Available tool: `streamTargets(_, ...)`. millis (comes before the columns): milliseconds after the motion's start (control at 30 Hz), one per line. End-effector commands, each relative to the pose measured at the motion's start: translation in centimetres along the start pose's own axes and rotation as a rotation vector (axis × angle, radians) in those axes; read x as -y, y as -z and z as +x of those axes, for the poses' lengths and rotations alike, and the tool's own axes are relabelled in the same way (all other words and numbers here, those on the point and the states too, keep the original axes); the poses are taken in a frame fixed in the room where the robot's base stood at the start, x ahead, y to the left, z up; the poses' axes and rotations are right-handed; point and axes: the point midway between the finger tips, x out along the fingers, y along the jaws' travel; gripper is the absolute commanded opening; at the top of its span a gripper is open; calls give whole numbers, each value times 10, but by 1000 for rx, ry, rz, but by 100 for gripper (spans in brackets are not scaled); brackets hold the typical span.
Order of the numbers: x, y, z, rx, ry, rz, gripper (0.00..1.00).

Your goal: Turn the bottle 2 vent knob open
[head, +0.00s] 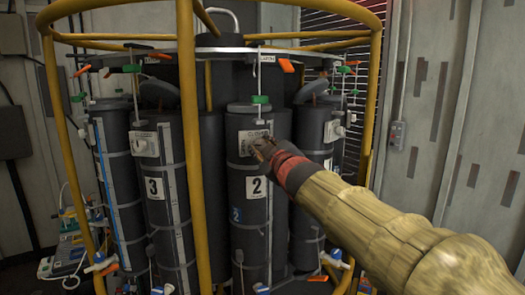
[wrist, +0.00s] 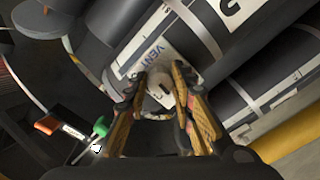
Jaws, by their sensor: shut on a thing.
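Bottle 2 is a dark grey cylinder (head: 250,215) with a white "2" label, at the middle of the head view. Its white vent plate (head: 244,143) is partly hidden behind my gripper (head: 262,152). In the wrist view the plate, lettered "VENT" (wrist: 153,54), lies tilted. The pale round vent knob (wrist: 160,88), with a dark mark on its face, sits between my gripper's two fingers (wrist: 162,97). The fingers are shut on the knob from both sides. In the head view the knob is hidden by my gripper.
Bottle 3 (head: 165,215) stands to the left, with its own vent plate and knob (head: 145,144). Yellow frame bars (head: 190,100) rise around the bottles. A green valve handle (head: 260,99) and an orange one (head: 287,66) are above bottle 2.

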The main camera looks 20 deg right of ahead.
Motion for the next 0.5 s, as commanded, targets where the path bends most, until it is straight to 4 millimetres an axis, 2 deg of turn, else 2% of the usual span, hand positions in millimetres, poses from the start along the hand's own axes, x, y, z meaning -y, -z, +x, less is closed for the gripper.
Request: streamTargets(500,1,-1,0,2,2,-101,0)
